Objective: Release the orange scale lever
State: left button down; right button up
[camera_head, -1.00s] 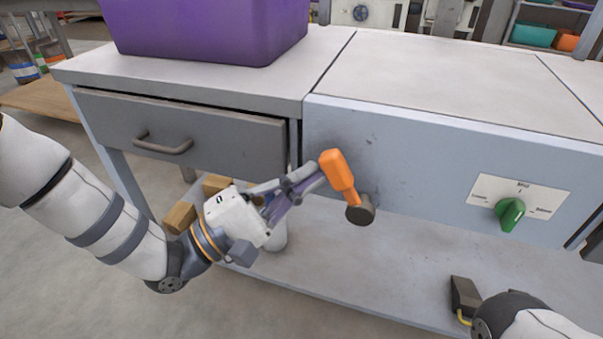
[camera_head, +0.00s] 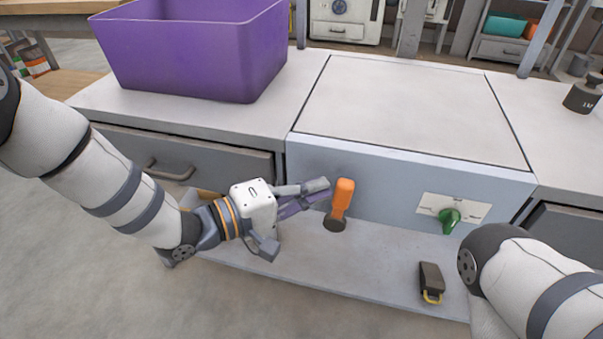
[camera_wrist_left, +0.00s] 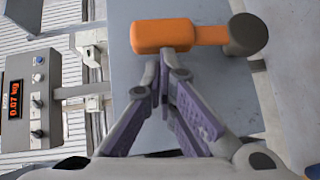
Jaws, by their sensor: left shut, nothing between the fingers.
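The orange scale lever (camera_head: 343,196) stands nearly upright on its dark round pivot (camera_head: 335,223) at the front of the pale panel, leaning slightly right. My left gripper (camera_head: 324,188) is at the lever's left side, its fingers shut and empty. In the left wrist view, the shut fingertips (camera_wrist_left: 166,66) are right at the edge of the orange handle (camera_wrist_left: 168,36), touching it or very close; I cannot tell which. The handle is not between the fingers. My right arm comes in at the lower right, but its gripper is out of frame.
A green knob (camera_head: 449,220) on a white plate sits right of the lever. A purple bin (camera_head: 190,55) stands on the left worktop above a grey drawer. A dark block with a yellow loop (camera_head: 431,281) lies on the lower shelf. The wrist view shows a red-digit display (camera_wrist_left: 14,99).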

aim_at(338, 191)
pick_arm(q)
jog(key=d+y+p, duration=0.1)
jog(key=d+m+p, duration=0.1)
jog(key=s+d+r+m+y+p, duration=0.1)
jog(key=shift+y+p, duration=0.3)
jog(key=shift+p, duration=0.1)
jog(key=shift+s+d+f+p, duration=0.1)
jog(key=shift+s+d+p, duration=0.05)
jog(key=shift+d+p, duration=0.3)
pick_arm(e)
jog(key=shift+t, duration=0.4)
jog(key=shift+s+v, duration=0.1)
jog(key=shift+v, duration=1.15)
jog(key=shift+s+v, duration=0.15)
jog(key=shift+v, duration=1.1)
pick_arm(q)
jog(key=shift+d, duration=0.1)
pick_arm(e)
jog(key=shift+r, duration=0.15)
